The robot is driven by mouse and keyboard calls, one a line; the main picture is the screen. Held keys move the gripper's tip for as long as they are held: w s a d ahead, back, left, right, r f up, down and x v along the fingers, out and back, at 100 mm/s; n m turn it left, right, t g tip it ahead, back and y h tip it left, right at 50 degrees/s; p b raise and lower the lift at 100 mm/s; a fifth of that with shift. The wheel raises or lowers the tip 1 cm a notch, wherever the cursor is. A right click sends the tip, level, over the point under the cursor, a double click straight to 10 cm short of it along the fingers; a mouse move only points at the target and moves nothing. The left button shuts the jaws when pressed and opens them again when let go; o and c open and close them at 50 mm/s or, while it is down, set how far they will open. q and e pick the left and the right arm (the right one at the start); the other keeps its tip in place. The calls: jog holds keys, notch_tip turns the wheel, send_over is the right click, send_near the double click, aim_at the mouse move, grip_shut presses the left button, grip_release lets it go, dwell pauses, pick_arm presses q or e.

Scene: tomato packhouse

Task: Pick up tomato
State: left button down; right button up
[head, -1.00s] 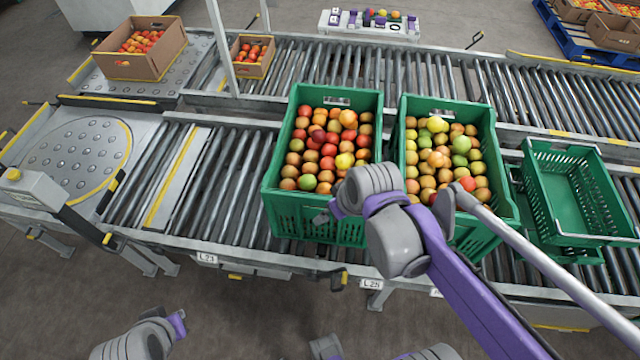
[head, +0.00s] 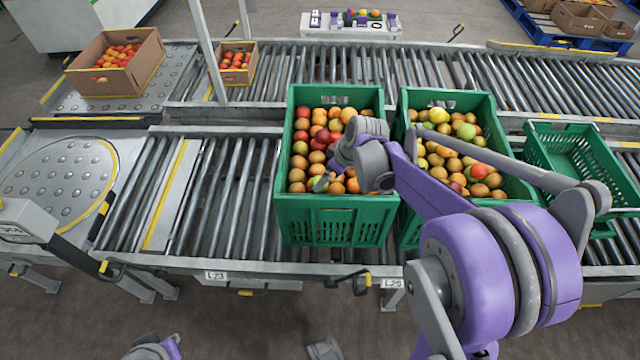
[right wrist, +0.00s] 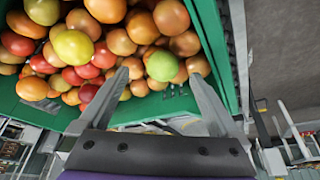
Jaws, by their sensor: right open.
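Tomatoes in red, orange, yellow and green (head: 318,130) fill the left green crate (head: 330,220) on the conveyor. My right gripper (head: 322,184) is over this crate's front part, partly hidden by my own wrist. In the right wrist view my right gripper (right wrist: 158,78) is open and empty, fingers spread. A green tomato (right wrist: 162,65) shows between the fingertips, with orange and red ones around it; I cannot tell whether the fingers touch any. A second green crate (head: 448,100) of tomatoes stands just right, partly covered by my arm.
An empty green crate (head: 570,128) stands farther right. Cardboard boxes of tomatoes (head: 118,82) and (head: 233,80) stand at the back left. The roller conveyor (head: 225,190) left of the crates is clear. A white bench (head: 350,30) with small items stands behind.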

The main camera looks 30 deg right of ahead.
jog(key=x, duration=0.5)
jog(key=shift+s+a+b, duration=0.1)
jog(key=shift+a+b, duration=0.05)
jog(key=shift+b, duration=0.15)
jog(key=shift+r, duration=0.1)
jog(key=c, duration=1)
